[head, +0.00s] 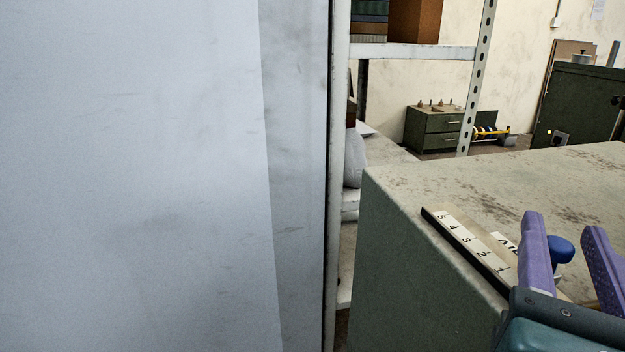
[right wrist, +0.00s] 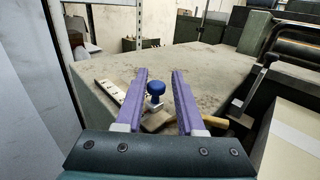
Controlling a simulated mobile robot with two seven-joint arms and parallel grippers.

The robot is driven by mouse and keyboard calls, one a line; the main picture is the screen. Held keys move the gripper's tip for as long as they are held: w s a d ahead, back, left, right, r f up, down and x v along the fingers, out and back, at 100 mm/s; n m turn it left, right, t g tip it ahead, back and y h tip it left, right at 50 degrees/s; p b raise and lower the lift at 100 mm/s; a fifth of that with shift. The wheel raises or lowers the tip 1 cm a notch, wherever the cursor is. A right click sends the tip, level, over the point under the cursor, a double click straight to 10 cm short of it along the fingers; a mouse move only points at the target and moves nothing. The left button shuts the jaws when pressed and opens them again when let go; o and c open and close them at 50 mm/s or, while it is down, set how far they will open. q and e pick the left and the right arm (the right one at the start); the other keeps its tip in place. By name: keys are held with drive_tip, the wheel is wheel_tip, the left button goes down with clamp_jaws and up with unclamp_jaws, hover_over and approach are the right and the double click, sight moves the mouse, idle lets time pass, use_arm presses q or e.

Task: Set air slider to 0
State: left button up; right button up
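The air slider is a blue round knob (head: 560,249) beside a numbered scale plate (head: 470,243) on top of the green-grey machine cabinet. The digits 5, 4, 3, 2 and 1 show on the scale, with 5 at the far left end and the low end toward my gripper. My right gripper (head: 572,256) has purple fingers, open, one on each side of the knob in the picture. In the right wrist view the knob (right wrist: 155,88) stands between the spread fingers (right wrist: 160,80), with gaps on both sides. The knob's lower part is partly hidden in the head view. My left gripper is out of view.
A large pale panel (head: 140,170) fills the left of the head view. A metal shelf (head: 410,51) stands behind. The cabinet top (head: 500,175) is mostly clear. In the right wrist view a black-handled lever (right wrist: 258,80) and a yellowish handle (right wrist: 195,121) lie to the right.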

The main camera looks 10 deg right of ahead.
drive_tip(key=shift+o, duration=1.3)
drive_tip(key=v, duration=1)
drive_tip(key=shift+d+p, duration=0.15)
drive_tip(key=shift+p, duration=0.15)
